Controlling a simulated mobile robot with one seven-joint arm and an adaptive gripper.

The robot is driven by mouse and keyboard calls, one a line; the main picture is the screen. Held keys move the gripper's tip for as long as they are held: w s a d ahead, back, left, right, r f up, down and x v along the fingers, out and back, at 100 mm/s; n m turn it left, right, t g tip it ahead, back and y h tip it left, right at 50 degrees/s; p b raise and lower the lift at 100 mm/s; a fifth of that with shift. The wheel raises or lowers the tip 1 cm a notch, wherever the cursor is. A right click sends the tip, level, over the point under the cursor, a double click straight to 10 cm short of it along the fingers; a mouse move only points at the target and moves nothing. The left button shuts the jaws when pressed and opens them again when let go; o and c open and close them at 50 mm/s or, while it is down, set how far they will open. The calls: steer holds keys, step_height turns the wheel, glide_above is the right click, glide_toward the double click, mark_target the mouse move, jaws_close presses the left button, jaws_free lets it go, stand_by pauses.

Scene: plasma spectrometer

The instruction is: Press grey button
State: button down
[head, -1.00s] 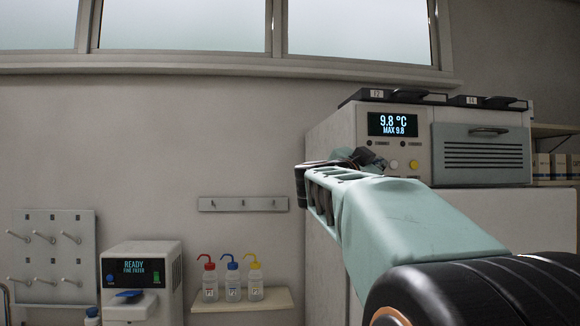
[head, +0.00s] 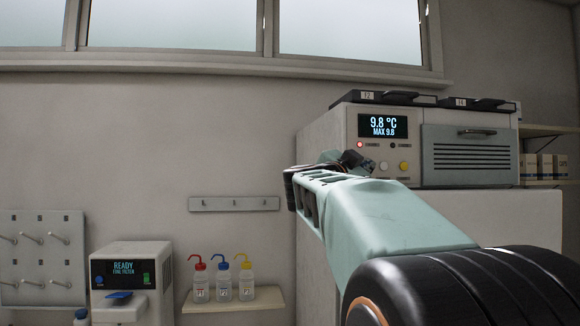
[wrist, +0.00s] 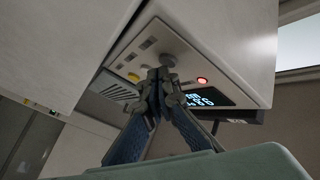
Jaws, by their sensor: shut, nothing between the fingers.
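The grey button (wrist: 168,60) is a round knob on the front panel of a white unit, beside the yellow button (wrist: 134,77). In the head view the grey button (head: 383,166) sits left of the yellow one, under the display. My gripper (wrist: 163,76) is shut and empty. Its fingertips are at the grey button in the wrist view and overlap its edge; I cannot tell whether they press it. In the head view my gripper (head: 356,160) is just left of the grey button, partly behind my arm. A red indicator light (head: 360,144) is lit.
The display (head: 382,126) reads 9.8 °C, MAX 9.8. A vented panel (head: 472,155) with a handle is right of the buttons. Wash bottles (head: 224,280) on a small shelf and a fine filter device (head: 128,282) stand at lower left, apart from my arm.

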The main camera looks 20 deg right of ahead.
steer(key=shift+w+p, duration=0.4)
stand_by(0.5)
steer(key=shift+s, duration=0.1)
steer(key=shift+s+a, duration=0.1)
steer(key=shift+s, duration=0.55)
steer(key=s, duration=0.2)
steer(key=s+a, duration=0.1)
steer(key=s, duration=0.2)
steer(key=shift+a, duration=0.1)
stand_by(0.4)
stand_by(0.5)
